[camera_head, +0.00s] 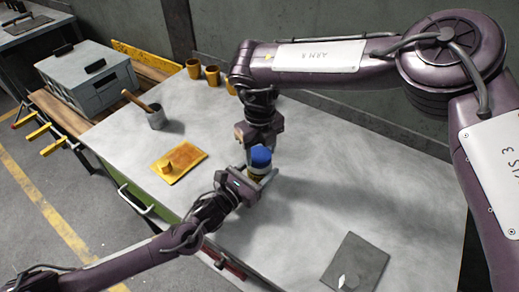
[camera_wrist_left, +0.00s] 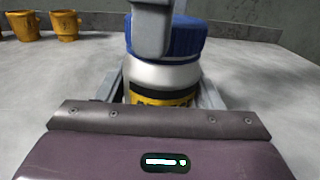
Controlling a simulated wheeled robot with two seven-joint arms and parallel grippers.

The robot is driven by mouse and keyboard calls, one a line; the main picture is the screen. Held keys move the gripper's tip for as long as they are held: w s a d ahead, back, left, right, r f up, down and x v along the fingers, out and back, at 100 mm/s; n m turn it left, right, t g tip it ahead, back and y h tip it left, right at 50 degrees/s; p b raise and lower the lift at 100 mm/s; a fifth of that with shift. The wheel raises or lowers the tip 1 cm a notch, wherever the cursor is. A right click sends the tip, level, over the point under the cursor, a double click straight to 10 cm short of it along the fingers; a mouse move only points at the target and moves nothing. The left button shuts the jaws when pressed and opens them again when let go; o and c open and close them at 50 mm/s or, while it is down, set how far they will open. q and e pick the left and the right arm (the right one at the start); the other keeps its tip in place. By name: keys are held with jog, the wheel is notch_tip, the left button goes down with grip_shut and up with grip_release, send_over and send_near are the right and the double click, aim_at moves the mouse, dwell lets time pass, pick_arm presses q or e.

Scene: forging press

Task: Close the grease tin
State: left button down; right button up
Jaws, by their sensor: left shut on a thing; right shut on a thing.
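The grease tin (camera_head: 254,174) is a silver container with a yellow and black label, and its body shows larger in the left wrist view (camera_wrist_left: 163,76). It stands upright near the middle of the grey table. A blue ribbed lid (camera_head: 261,155) sits on its top; whether it is fully seated I cannot tell. My left gripper (camera_head: 258,180) is shut around the tin's body from the front. My right gripper (camera_head: 252,146) comes from above and is shut at the lid, and one of its fingers covers part of the lid (camera_wrist_left: 188,38) in the left wrist view.
A yellow tray (camera_head: 190,168) with a small piece on it lies left of the grippers. Several yellow cups (camera_head: 193,68) line the back edge. A dark plate (camera_head: 352,266) lies front right. The table's right side is clear.

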jog(key=m, duration=0.6)
jog(key=shift+f+m, duration=0.1)
jog(key=shift+m, duration=0.2)
jog(key=m, duration=0.4)
jog(key=shift+m, duration=0.4)
jog(key=o, duration=1.1)
jog(key=shift+r, duration=2.35)
jog(key=shift+c, duration=0.6)
